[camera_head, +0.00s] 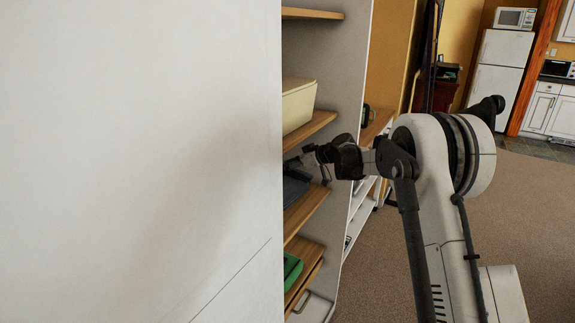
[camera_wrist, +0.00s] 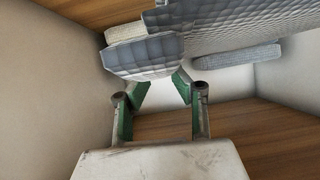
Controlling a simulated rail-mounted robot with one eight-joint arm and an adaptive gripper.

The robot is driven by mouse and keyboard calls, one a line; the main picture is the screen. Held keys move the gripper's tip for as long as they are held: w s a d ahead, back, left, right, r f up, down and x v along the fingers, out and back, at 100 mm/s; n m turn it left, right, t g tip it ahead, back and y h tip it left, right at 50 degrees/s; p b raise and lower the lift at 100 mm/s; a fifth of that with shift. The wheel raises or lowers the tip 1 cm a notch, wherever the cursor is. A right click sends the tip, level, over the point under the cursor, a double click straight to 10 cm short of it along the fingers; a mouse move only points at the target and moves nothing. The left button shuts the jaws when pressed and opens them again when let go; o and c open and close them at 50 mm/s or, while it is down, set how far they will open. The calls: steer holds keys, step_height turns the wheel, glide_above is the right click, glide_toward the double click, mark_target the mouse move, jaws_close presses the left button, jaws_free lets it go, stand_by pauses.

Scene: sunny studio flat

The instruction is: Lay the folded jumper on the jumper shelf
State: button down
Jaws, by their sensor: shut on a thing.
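The folded jumper, grey and knitted or quilted in look, shows in the wrist view (camera_wrist: 145,55), with its near edge between my fingertips. My gripper (camera_wrist: 162,88) is shut on that edge. More grey knitted fabric (camera_wrist: 240,20) spreads behind at the top right; I cannot tell whether it is all one garment. In the head view my gripper (camera_head: 314,155) reaches into a shelf unit from the right. A dark grey flat shape (camera_head: 294,186) lies at the wooden shelf (camera_head: 308,209) just below it, partly hidden by a white panel.
The white panel (camera_head: 140,150) fills the left of the head view and hides most of the unit's inside. A cream box (camera_head: 298,105) stands on the shelf above (camera_head: 318,123). A green thing (camera_head: 292,270) is on a lower shelf (camera_head: 310,252). Open carpet (camera_head: 530,210) lies at the right.

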steer(key=shift+f, duration=0.1)
stand_by(0.4)
steer(key=shift+f+b, duration=2.95)
steer(key=shift+f, duration=1.45)
steer(key=shift+f+b, duration=0.3)
steer(key=shift+f, duration=0.15)
steer(key=c, duration=1.4)
jaws_free()
steer(key=shift+s+d, duration=0.1)
